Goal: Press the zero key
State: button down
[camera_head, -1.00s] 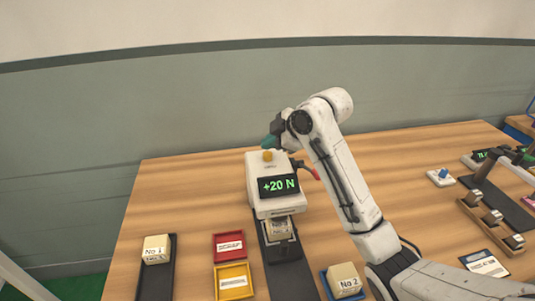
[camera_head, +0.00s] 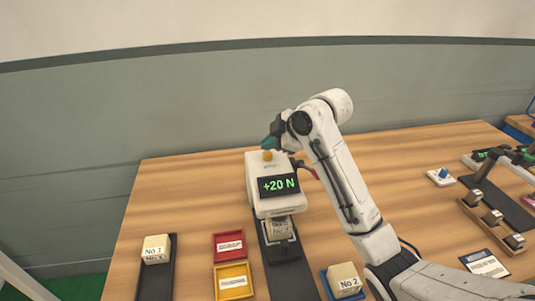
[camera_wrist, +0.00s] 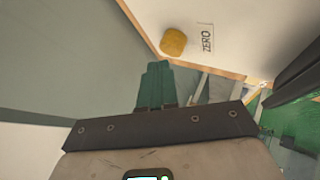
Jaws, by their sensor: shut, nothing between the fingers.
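The zero key is a round yellow button (camera_head: 267,156) on top of the white press machine, whose display (camera_head: 279,185) reads "+20 N". In the wrist view the yellow key (camera_wrist: 173,42) sits beside a printed "ZERO" label (camera_wrist: 207,38). My gripper (camera_head: 268,142) has green fingers and is shut and empty. In the head view it is just above and behind the key. In the wrist view the fingertips (camera_wrist: 157,66) are near the key, with a visible gap in the picture. Whether they touch it cannot be told.
A block marked No 1 (camera_head: 156,248) lies on a dark strip at left. Red (camera_head: 229,245) and yellow (camera_head: 233,281) trays stand beside the machine. A No 2 block (camera_head: 344,280) sits in a blue tray. A block (camera_head: 279,228) is under the machine's head.

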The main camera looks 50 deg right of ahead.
aim_at(270, 155)
jog(key=shift+f, duration=0.25)
jog(key=shift+f+b, duration=0.55)
jog(key=shift+f, duration=0.35)
dwell(0.9)
jog(key=shift+r, duration=0.1)
jog(key=shift+r+p, duration=1.1)
jog(key=shift+r, duration=0.1)
notch_tip(270, 155, up, 5)
jog(key=p, duration=0.4)
jog(key=shift+r, duration=0.1)
dwell(0.7)
